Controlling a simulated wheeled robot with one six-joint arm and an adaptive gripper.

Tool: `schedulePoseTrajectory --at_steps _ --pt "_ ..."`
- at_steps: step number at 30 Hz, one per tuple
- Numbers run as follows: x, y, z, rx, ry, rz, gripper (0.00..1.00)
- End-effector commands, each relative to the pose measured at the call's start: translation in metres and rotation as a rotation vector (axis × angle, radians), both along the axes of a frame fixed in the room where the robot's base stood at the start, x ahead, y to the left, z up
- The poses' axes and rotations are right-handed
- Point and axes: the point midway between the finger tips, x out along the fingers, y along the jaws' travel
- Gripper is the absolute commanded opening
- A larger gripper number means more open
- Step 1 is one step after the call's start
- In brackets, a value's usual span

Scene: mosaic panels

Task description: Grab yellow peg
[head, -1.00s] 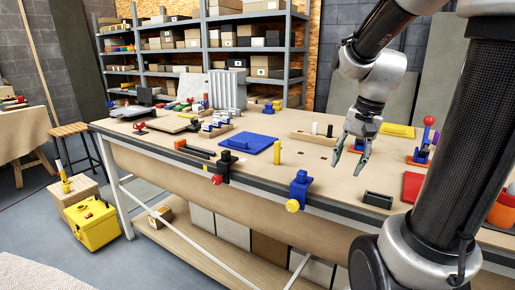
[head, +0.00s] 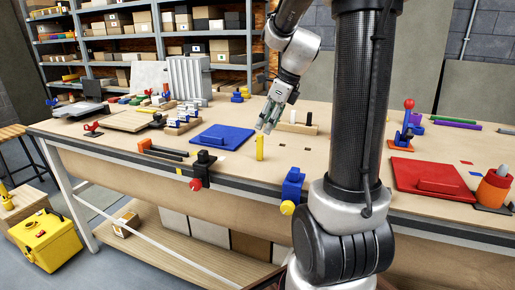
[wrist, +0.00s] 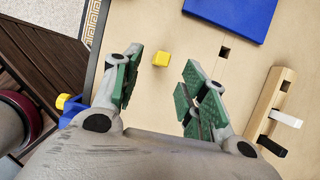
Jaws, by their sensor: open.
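The yellow peg (head: 260,149) stands upright on the workbench (head: 330,155), near its front edge and just right of a blue panel (head: 222,137). My gripper (head: 268,122) is open and empty, pointing down just above and slightly right of the peg in the head view. The green-padded fingers of my gripper (wrist: 157,85) are wide apart and do not appear to touch the peg.
A blue clamp with a yellow knob (head: 291,190) and a black clamp with a red knob (head: 202,172) sit on the front edge. A wooden block with black and white pegs (wrist: 272,110) lies to the right. A red panel (head: 432,178) lies farther right.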

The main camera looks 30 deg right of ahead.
Motion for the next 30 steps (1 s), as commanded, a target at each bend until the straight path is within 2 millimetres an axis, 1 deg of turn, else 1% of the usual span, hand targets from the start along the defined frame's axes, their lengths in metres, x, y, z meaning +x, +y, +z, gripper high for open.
schedulePoseTrajectory --at_steps 8,12,15,18,24,25,29,30 --pt "0.009 0.007 -0.03 0.004 0.007 -0.009 0.43" --pt "0.016 0.01 -0.052 0.004 0.007 -0.008 0.43" --pt "0.021 0.013 -0.064 0.003 0.006 -0.007 0.43" --pt "0.023 0.015 -0.071 0.002 0.004 -0.007 0.43" --pt "0.024 0.015 -0.071 0.002 0.003 -0.007 0.43" --pt "0.024 0.015 -0.071 0.002 0.003 -0.007 0.41" --pt "0.024 0.015 -0.071 0.002 0.003 -0.007 0.17" --pt "0.024 0.015 -0.071 0.002 0.003 -0.007 0.1"
